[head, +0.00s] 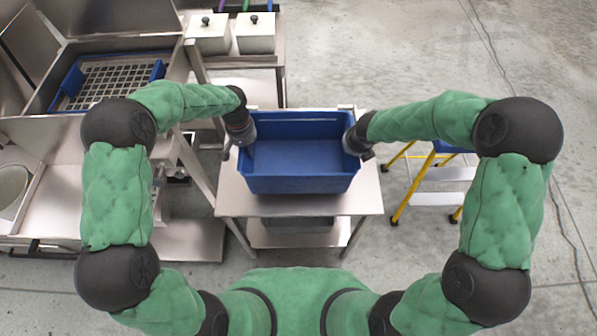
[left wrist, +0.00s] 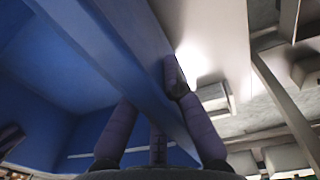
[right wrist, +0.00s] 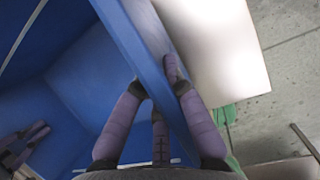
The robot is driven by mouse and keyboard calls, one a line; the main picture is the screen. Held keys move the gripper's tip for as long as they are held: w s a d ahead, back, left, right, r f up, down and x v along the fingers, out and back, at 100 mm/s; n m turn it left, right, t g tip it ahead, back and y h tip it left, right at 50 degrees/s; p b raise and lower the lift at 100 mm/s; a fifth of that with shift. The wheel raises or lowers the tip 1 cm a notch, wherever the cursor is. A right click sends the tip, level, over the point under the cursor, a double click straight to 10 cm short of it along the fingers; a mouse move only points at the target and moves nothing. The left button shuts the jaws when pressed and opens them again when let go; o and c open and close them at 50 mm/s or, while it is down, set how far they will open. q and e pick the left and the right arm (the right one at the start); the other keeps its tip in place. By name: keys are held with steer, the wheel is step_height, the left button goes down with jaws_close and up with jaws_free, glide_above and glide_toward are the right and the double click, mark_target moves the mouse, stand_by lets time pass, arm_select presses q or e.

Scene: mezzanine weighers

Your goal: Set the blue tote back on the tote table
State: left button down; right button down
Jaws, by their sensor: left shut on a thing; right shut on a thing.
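The blue tote (head: 300,184) is in the middle of the head view, upright, and looks empty. It is over the tote table (head: 232,197), a steel table whose top shows around it; I cannot tell whether the tote's base touches the top. My left gripper (head: 246,138) is shut on the tote's left wall, and my right gripper (head: 352,143) is shut on its right wall. In the left wrist view, fingers lie on both sides of the blue wall (left wrist: 115,50). The right wrist view shows the same at the other wall (right wrist: 135,50).
A lower shelf under the table holds a grey bin (head: 298,221). A yellow-legged step stool (head: 405,205) stands right of the table. Steel equipment with a blue-sided grid (head: 118,80) is at left. White lidded containers (head: 255,38) stand behind. Floor at far right is mostly open.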

mark_target(254, 165)
arm_select(q)
steer(key=shift+d+f, duration=0.2)
arm_select(e)
steer(key=shift+a+f, duration=0.2)
steer(key=shift+a, duration=0.05)
